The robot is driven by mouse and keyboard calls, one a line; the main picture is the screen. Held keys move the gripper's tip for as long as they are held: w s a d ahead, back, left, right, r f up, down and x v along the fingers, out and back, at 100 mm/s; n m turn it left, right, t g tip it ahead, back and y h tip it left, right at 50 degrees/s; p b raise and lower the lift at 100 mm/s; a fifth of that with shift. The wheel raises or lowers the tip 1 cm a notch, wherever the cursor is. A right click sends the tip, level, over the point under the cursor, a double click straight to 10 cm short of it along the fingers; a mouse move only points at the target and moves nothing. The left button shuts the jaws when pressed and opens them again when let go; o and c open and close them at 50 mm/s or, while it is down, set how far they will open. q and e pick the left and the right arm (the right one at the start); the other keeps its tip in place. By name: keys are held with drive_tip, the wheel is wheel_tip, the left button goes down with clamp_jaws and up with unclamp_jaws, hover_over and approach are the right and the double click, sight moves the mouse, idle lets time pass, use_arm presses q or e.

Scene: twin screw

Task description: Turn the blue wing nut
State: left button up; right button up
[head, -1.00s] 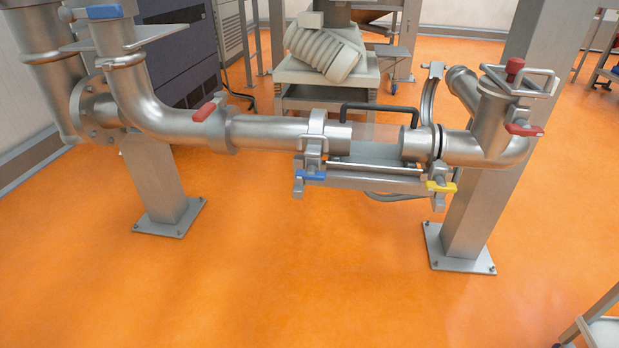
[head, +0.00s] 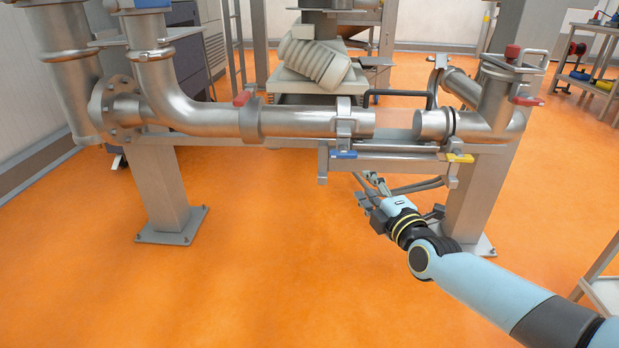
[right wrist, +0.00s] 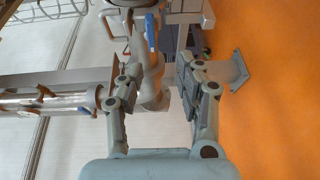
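The blue wing nut (head: 343,155) sits under the silver clamp (head: 344,122) on the pipe's left section in the head view. My left gripper is in no view.
A yellow wing nut (head: 460,158) sits to the right on the same bracket. Red-handled valves (head: 242,98) are on the pipes. A black handle (head: 398,94) stands behind the pipe gap. A steel post (head: 470,195) stands right of my gripper. The orange floor below is clear.

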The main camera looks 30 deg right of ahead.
sight(346, 157)
drive_tip(key=w+b, duration=0.2)
drive_tip(key=w, duration=0.2)
drive_tip(key=w+d+b, duration=0.1)
drive_tip(key=w+b, duration=0.1)
drive_tip(key=w, duration=0.2)
drive_tip(key=w+d+r+b, duration=0.1)
drive_tip(key=w+b, duration=0.1)
drive_tip(key=w, duration=0.2)
drive_tip(key=shift+w, duration=0.2)
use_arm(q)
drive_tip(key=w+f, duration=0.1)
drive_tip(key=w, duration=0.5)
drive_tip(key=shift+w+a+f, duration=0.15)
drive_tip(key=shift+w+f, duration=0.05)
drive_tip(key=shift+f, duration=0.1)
use_arm(e)
drive_tip(key=shift+c, duration=0.3)
clamp_jaws()
